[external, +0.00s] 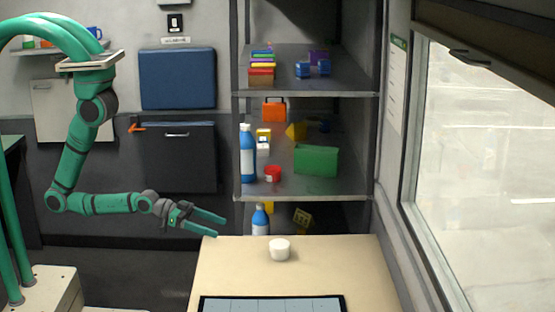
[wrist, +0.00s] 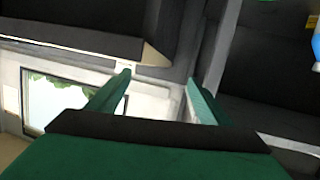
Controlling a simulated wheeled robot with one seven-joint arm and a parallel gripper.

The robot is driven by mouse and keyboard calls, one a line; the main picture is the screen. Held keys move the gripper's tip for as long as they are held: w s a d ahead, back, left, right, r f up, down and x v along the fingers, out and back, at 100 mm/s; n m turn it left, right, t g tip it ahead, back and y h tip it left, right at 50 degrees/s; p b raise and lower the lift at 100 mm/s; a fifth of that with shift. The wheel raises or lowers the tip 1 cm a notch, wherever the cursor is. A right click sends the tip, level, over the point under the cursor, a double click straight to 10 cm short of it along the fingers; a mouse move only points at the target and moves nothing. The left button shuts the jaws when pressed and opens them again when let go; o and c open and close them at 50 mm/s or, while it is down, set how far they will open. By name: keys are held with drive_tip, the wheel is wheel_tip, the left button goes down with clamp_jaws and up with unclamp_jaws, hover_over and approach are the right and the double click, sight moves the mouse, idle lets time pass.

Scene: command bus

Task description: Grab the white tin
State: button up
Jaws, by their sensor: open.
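The white tin (external: 280,250) is a small round tin standing upright on the pale table (external: 330,265), near its back edge. My gripper (external: 220,228) is open and empty, to the left of the tin and a little higher in the external view, clearly apart from it. In the wrist view my gripper (wrist: 160,85) shows its two green fingers spread apart with nothing between them. The tin does not show in the wrist view.
A dark flat panel (external: 272,304) lies at the table's front. Behind the table stands a grey shelf (external: 330,195) with blue bottles (external: 247,152), a green box (external: 316,160) and other small items. A large window (external: 480,170) is on the right. The table around the tin is clear.

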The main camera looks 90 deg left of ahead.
sight(278, 247)
drive_tip(key=w+d+r+m+h, duration=0.1)
drive_tip(key=w+d, duration=0.2)
drive_tip(key=w, duration=0.1)
drive_tip(key=w+d+r+g, duration=0.1)
drive_tip(key=w+d+r, duration=0.1)
drive_tip(key=w+d, duration=0.2)
drive_tip(key=w+d+r+m+g+h, duration=0.1)
drive_tip(key=w+d, duration=0.3)
drive_tip(key=w, duration=0.1)
drive_tip(key=shift+d+r+m+h, duration=0.1)
drive_tip(key=shift+r+m+h, duration=0.05)
drive_tip(key=shift+m+h, duration=0.15)
drive_tip(key=x, duration=0.5)
drive_tip(key=shift+x, duration=2.95)
drive_tip(key=shift+w+r, duration=0.1)
drive_tip(key=c, duration=1.2)
